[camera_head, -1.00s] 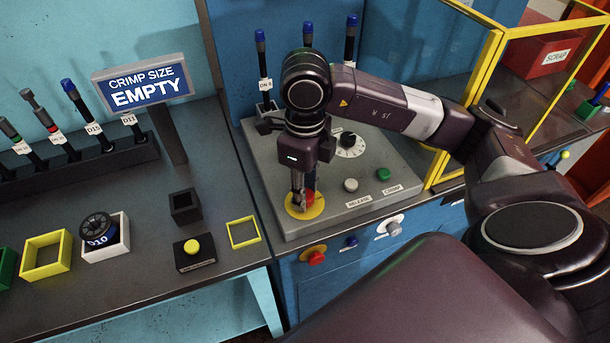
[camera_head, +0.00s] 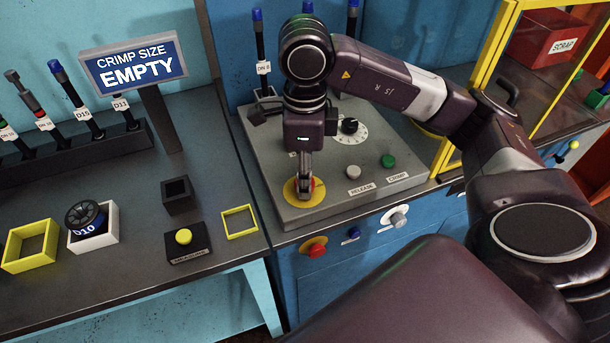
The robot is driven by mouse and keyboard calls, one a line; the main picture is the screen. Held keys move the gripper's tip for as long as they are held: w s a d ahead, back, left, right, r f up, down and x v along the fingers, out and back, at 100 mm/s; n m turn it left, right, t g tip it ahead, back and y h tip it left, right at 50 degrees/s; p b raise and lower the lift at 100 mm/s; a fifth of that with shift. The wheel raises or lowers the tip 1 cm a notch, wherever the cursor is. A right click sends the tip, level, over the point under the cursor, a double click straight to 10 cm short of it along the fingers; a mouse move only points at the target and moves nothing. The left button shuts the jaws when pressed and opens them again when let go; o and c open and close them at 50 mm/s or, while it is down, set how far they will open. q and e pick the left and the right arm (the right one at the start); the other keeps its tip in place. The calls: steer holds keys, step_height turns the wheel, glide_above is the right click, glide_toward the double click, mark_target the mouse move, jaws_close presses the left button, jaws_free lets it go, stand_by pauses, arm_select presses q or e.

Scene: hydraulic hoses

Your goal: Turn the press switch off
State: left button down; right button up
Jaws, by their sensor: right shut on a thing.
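A red rotary switch (camera_head: 313,184) sits on a round yellow plate (camera_head: 291,190) at the front left of the grey press panel. My right gripper (camera_head: 305,188) points straight down over it, its fingers shut on the red switch knob. The fingers hide most of the knob, so which way it points cannot be told. My left gripper is not in view.
The panel also carries a dial (camera_head: 348,131), a grey release button (camera_head: 353,172) and a green crimp button (camera_head: 388,161). Another red knob (camera_head: 315,249) is on the cabinet front. A sign (camera_head: 134,70) reads "CRIMP SIZE EMPTY". A yellow-framed guard (camera_head: 478,85) stands at right.

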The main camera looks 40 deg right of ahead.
steer(key=shift+w+r, duration=0.1)
steer(key=o, duration=1.2)
steer(key=shift+c, duration=0.2)
step_height(320, 180, up, 12)
stand_by(0.4)
